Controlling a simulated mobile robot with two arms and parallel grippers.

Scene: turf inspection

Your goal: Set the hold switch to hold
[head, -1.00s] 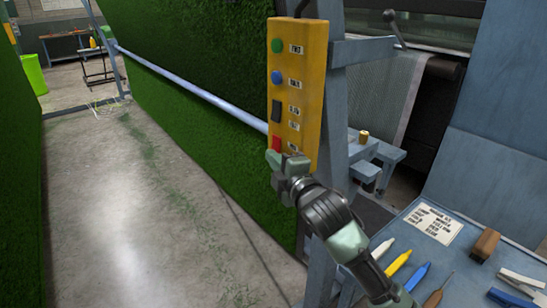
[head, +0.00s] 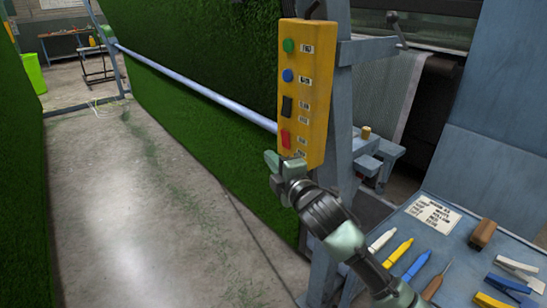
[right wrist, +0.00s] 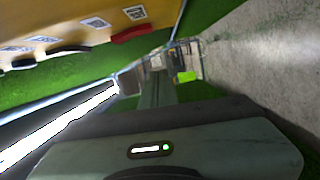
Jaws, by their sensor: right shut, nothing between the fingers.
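A yellow control box (head: 305,95) hangs on a blue-grey post in the head view. Down its face run a green button (head: 289,46), a blue button (head: 287,75), a black rocker switch (head: 287,106) and a red switch (head: 286,139), each beside a small label too blurred to read. I cannot tell which is the hold switch. My right gripper (head: 272,162) is shut and empty, just below and left of the red switch, seemingly apart from it. In the right wrist view the red switch (right wrist: 135,32) lies beyond the gripper (right wrist: 157,85), up and left. My left gripper is out of view.
A blue bench (head: 460,265) at the lower right bears markers, a card (head: 432,216) and other tools. A long metal bar (head: 195,87) crosses the green turf (head: 190,40) left of the box. The concrete floor (head: 130,220) is open at left.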

